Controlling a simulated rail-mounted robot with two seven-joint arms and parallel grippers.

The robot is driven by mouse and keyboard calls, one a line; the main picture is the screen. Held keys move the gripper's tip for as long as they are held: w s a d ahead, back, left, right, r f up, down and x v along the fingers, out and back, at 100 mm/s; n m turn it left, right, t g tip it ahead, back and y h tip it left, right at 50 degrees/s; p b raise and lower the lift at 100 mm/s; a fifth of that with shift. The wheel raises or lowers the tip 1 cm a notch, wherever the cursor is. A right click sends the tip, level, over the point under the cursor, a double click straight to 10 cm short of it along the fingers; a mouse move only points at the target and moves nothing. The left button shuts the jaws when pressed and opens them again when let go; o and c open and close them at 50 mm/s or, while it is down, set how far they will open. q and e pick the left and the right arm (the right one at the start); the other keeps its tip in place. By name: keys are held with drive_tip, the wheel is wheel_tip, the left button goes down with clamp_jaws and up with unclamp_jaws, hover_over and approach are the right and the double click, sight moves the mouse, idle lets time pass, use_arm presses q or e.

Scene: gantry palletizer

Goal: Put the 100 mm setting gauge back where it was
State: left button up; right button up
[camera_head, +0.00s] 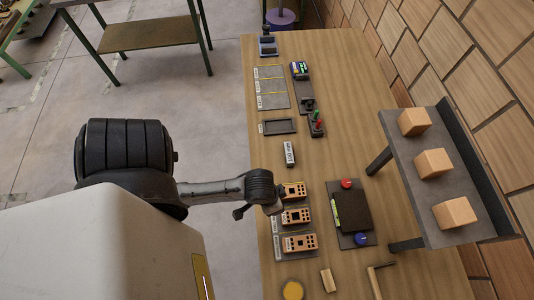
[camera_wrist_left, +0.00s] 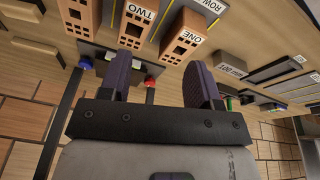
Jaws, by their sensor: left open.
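The 100 mm setting gauge (camera_head: 289,154) is a small grey block with a white "100 mm" label. It lies on the wooden bench between the dark tray (camera_head: 279,126) and the row of orange blocks. It also shows in the left wrist view (camera_wrist_left: 231,68), right of the fingers. My right gripper is not in view.
A grey shelf (camera_head: 466,180) with cartons stands at the right. The bench right of the gauge is clear.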

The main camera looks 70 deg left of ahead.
use_arm(q)
drive_tip(key=s+r+m, duration=0.1)
drive_tip(key=s+d+r, duration=0.1)
drive_tip(key=r+m, duration=0.1)
drive_tip(key=shift+s+d+r+m+t, duration=0.25)
drive_tip(key=shift+s+d+m+t, duration=0.05)
drive_tip(key=shift+s+t, duration=0.1)
wheel_tip(320, 180, up, 11)
drive_tip(key=p, duration=1.1)
